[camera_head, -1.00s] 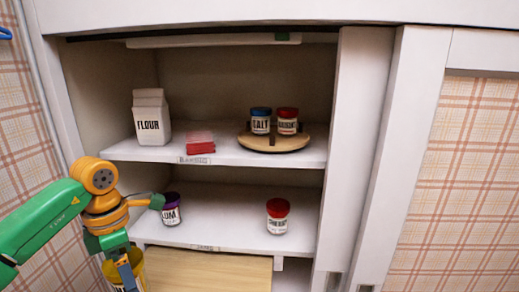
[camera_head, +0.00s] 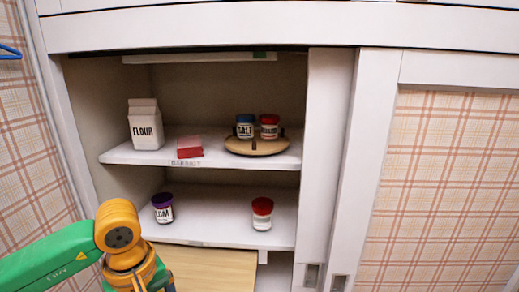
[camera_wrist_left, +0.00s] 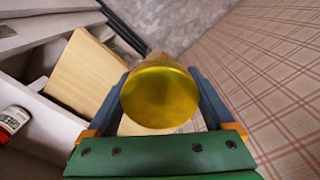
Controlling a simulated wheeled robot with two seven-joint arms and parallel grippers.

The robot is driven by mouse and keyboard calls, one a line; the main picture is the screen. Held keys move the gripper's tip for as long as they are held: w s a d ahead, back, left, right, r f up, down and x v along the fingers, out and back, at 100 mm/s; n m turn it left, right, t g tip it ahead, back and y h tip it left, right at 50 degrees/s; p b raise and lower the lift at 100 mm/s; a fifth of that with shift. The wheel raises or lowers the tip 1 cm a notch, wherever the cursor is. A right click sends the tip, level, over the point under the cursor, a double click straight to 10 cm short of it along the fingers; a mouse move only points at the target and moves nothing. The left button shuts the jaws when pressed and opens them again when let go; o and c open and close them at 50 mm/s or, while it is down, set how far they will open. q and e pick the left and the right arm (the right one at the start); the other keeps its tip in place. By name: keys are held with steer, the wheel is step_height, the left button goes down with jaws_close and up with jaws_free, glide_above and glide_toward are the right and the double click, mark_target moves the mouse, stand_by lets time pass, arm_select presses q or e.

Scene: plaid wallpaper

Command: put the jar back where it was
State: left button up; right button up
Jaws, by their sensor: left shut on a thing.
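The jar with a yellow lid (camera_wrist_left: 160,97) is between the fingers of my left gripper (camera_wrist_left: 161,82) in the left wrist view. The gripper is shut on it, and its lid faces the camera. The label is hidden there. In the head view only my left arm and wrist show at the lower left; the gripper and the held jar are below the frame. A purple-lidded jar (camera_head: 163,209) stands at the left of the lower shelf (camera_head: 215,222). A red-lidded jar (camera_head: 262,214) stands at its right. My right gripper is not in view.
The upper shelf (camera_head: 215,154) holds a flour carton (camera_head: 146,125), a red box (camera_head: 190,147) and a round wooden turntable (camera_head: 258,147) with blue- and red-lidded jars. A wooden board (camera_head: 210,268) is under the lower shelf. The lower shelf's middle is clear.

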arm_select(q)
steer(key=s+d+m+p, duration=0.1)
steer(key=s+d+m, duration=0.1)
steer(key=s+m, duration=0.3)
steer(key=shift+s+d+f+m, duration=0.15)
steer(key=shift+d+f+m, duration=0.2)
steer(key=shift+m, duration=1.75)
